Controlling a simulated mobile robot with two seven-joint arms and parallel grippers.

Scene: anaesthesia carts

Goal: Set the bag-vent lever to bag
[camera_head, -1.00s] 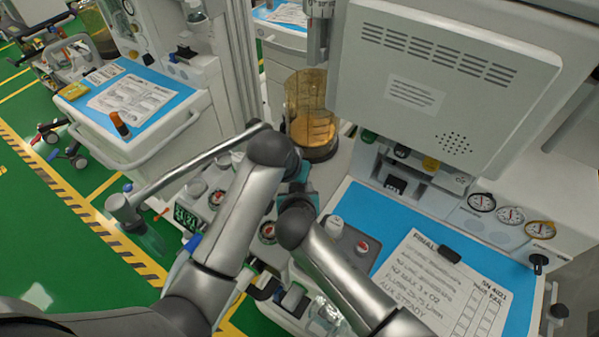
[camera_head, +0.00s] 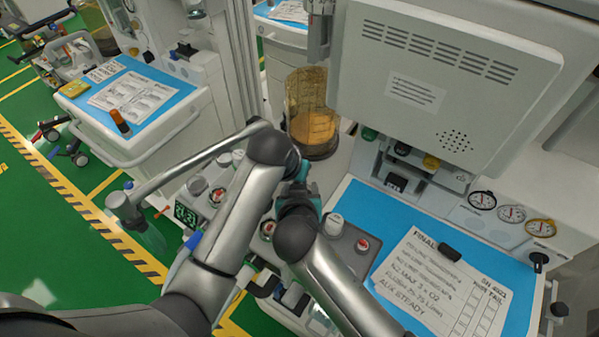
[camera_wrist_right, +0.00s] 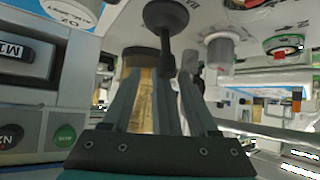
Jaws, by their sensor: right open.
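The bag-vent lever (camera_wrist_right: 165,45) is black, with a round base and a straight stem, in the right wrist view. Part of a word starting "BA" is printed on the panel beside its base. My right gripper (camera_wrist_right: 158,85) is open, with its grey fingers on either side of the lever's lower end. I cannot tell whether they touch it. In the head view, my arm links and teal wrist parts (camera_head: 299,192) cover the lever and the fingers. My left gripper does not show.
A white knob (camera_wrist_right: 219,50) stands right of the lever. An amber canister (camera_head: 312,110) stands behind my arms. A metal bar (camera_head: 190,165) reaches left over the floor. A checklist (camera_head: 440,285) lies on a blue mat at the right. A grey monitor (camera_head: 430,85) overhangs the panel.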

